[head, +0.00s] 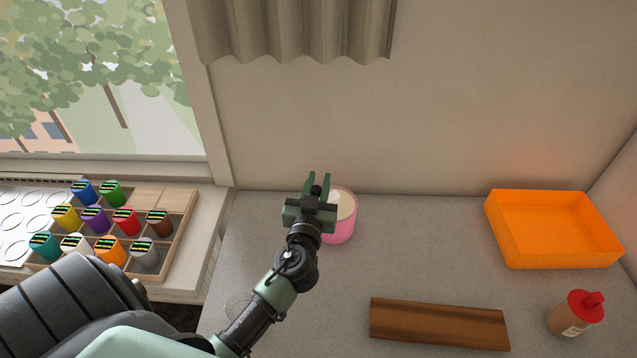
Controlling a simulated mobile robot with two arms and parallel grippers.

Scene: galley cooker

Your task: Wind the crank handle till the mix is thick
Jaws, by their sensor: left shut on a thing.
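A pink tub (345,232) with a pale, cream-coloured mix (346,205) inside stands on the grey counter, close to the back wall. My left gripper (318,181) is over the tub's left side and covers part of it. Its green fingers are shut on a small dark knob (316,190), which looks like the grip of the crank handle. The rest of the crank is hidden behind the gripper and wrist. How thick the mix is cannot be told from here. My right gripper is not in view.
An orange open tray (553,257) stands at the right of the counter. A wooden rack (172,260) of coloured jars sits at the left, under the window.

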